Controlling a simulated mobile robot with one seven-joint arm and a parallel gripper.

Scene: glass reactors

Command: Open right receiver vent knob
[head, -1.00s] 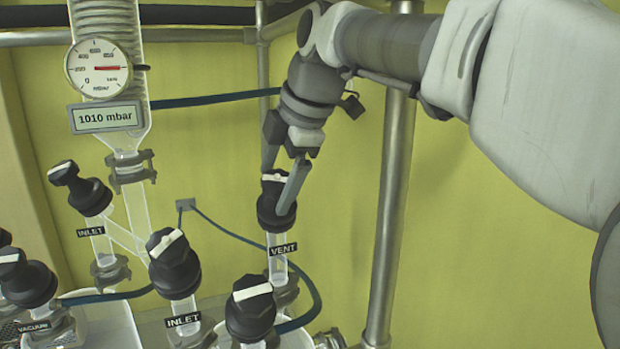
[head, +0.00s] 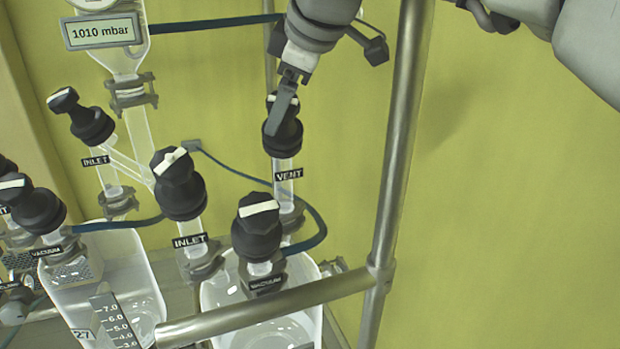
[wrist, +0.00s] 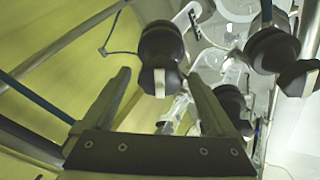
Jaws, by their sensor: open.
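The vent knob (head: 283,130) is a black knob with a white bar on top, on a glass neck labelled VENT above the right receiver (head: 215,292). My gripper (head: 285,100) is at the top of this knob, coming from above. One finger overlaps the knob's top in the head view and hides part of the white bar. In the wrist view my gripper (wrist: 158,76) is open, and a black knob with a white bar (wrist: 160,45), apparently the vent knob, shows between the fingertips. Whether the fingers touch it cannot be told.
A black vacuum knob (head: 257,228) stands in front of the vent. An inlet knob (head: 180,185) stands to the left. A metal upright post (head: 398,150) rises close on the right, and a horizontal rail (head: 270,308) crosses in front. A dark hose (head: 318,225) curves beside the vent neck.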

